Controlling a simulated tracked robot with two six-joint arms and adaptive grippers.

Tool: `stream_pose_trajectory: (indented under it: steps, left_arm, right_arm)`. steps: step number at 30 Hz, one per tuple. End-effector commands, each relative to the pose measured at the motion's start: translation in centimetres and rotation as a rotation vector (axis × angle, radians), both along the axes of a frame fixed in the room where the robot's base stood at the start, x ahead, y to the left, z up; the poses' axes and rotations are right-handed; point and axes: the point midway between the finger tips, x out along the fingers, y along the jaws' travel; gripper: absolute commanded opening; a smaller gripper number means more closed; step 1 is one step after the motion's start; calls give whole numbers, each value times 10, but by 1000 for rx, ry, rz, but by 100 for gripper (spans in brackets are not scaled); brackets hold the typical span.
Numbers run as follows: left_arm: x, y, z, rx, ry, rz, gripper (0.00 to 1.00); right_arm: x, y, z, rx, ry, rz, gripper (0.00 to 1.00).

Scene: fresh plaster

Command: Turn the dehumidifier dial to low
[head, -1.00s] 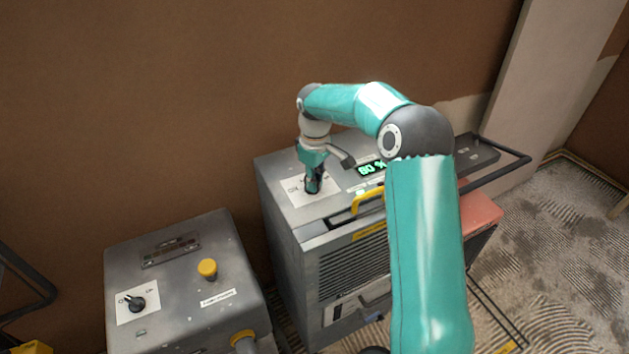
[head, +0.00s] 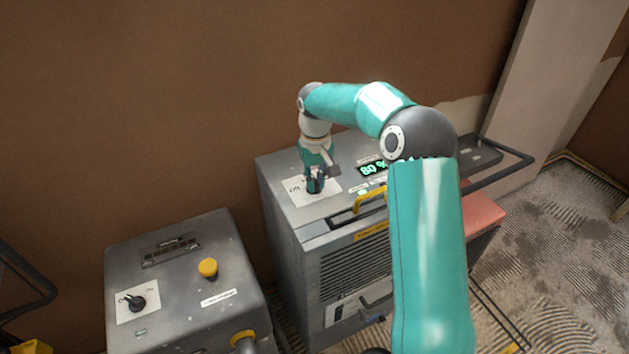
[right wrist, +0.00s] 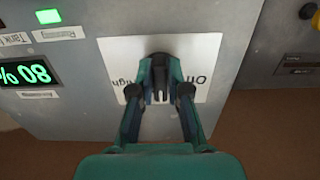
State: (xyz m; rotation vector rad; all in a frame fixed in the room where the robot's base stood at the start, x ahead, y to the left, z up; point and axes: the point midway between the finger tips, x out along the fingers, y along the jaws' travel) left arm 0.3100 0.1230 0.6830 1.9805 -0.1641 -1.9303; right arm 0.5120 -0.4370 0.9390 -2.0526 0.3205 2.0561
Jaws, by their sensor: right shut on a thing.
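The dehumidifier (head: 283,222) is a grey metal box with a louvred front, standing against the brown wall. Its dial (right wrist: 160,76) is a dark knob on a white label plate (right wrist: 205,52) on the top panel; "Off" and part of "High" can be read upside down in the right wrist view. My right gripper (head: 315,184) points down over the plate, and its fingers are shut on the dial from both sides. The fingers hide much of the knob and part of the lettering. My left gripper is not in view.
A green display (head: 373,169) reads 80 % beside the plate. A yellow handle (head: 368,197) is at the front edge. A second grey box (head: 185,290) at the lower left has its own black knob (head: 137,303) and a yellow button (head: 208,268).

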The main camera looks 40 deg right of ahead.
Motion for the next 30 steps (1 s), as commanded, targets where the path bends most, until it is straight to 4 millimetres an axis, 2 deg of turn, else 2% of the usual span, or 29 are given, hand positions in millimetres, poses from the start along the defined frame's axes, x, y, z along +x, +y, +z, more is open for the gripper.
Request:
stream_pose_trajectory:
  steps: [6, 7, 11, 23, 26, 30]
  left_arm:
    - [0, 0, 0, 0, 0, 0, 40]
    - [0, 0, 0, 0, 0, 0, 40]
    - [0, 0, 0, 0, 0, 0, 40]
    - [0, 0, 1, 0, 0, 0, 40]
    - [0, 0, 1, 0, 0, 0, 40]
    - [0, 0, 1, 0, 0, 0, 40]
  right_arm:
    - [2, 0, 2, -1, -7, 1, 0]
    - [2, 0, 2, -1, -8, 1, 19]
    - [1, 0, 2, -1, -6, 1, 40]
    - [1, 0, 5, -1, -3, 2, 41]
    - [1, 0, 15, -2, -5, 2, 41]
    - [2, -1, 39, -2, -8, 2, 41]
